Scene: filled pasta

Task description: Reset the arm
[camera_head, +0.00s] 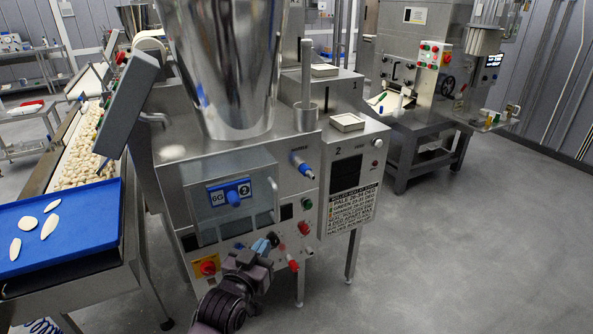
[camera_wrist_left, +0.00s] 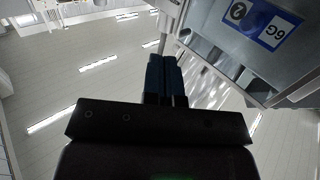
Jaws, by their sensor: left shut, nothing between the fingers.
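My left arm comes up from the bottom of the head view, in front of the steel machine (camera_head: 225,160). My left gripper (camera_head: 268,242) has blue fingers and is near the lower front of the machine, close to its knobs. In the left wrist view the two dark blue fingers (camera_wrist_left: 165,78) lie together, shut and empty. I cannot tell whether the fingertips touch the machine. The panel with the blue "6G 2" label (camera_head: 231,193) is just above the gripper, and it also shows at the upper right of the wrist view (camera_wrist_left: 255,22). My right gripper is not in view.
A red knob (camera_head: 207,267) and a green button (camera_head: 307,203) are on the machine front close to my arm. A blue tray (camera_head: 90,213) with pale pieces is at the left by a conveyor. Open grey floor (camera_head: 470,260) lies to the right.

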